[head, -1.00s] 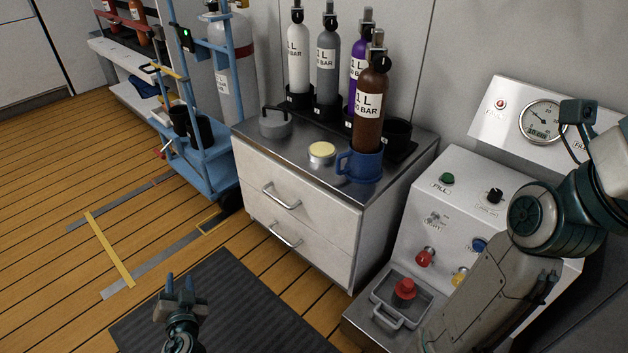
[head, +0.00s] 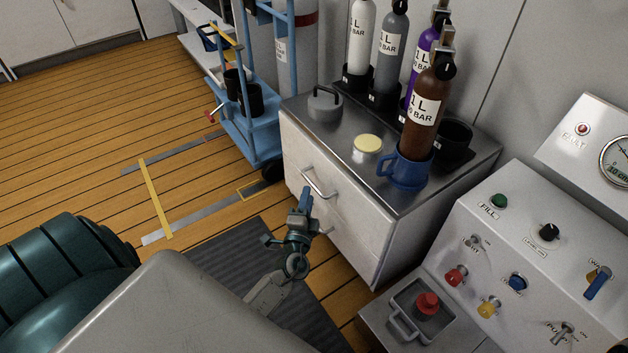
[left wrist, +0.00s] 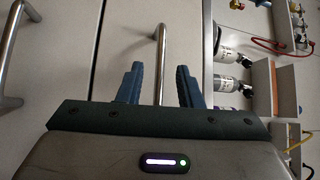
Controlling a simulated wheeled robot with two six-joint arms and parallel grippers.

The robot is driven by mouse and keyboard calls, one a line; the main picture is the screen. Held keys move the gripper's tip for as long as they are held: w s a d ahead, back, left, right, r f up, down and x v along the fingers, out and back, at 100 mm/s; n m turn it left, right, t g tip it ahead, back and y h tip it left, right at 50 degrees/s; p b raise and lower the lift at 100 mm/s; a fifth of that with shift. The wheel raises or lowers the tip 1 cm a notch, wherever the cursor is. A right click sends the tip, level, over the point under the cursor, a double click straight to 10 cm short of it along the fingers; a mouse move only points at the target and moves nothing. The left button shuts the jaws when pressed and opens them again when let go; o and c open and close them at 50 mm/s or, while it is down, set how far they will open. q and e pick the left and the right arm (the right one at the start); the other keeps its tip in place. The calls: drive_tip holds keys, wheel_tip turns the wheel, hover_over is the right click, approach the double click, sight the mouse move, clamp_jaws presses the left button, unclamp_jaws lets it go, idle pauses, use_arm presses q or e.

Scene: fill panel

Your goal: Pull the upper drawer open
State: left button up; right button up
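The upper drawer (head: 343,196) is in the white cabinet with the steel top, and its front looks flush with the cabinet. Its bar handle (head: 318,182) is on the front. My left gripper (head: 304,201) is just in front of this handle, fingers pointing toward it. In the left wrist view, the handle (left wrist: 160,45) runs between the two blue fingers (left wrist: 160,84), which are apart with gaps on both sides. The lower drawer's handle (left wrist: 10,45) shows at the left of that view; in the head view my gripper partly hides it. My right gripper is out of view.
A brown bottle (head: 427,108) in a blue holder (head: 405,170), a yellow-topped jar (head: 368,145) and a grey weight (head: 325,105) stand on the cabinet top. A blue cart (head: 255,135) stands left of it. A control panel (head: 520,240) is at the right.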

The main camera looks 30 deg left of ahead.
sight(311, 181)
use_arm(q)
drive_tip(key=x, duration=0.6)
drive_tip(key=shift+a, duration=0.1)
clamp_jaws()
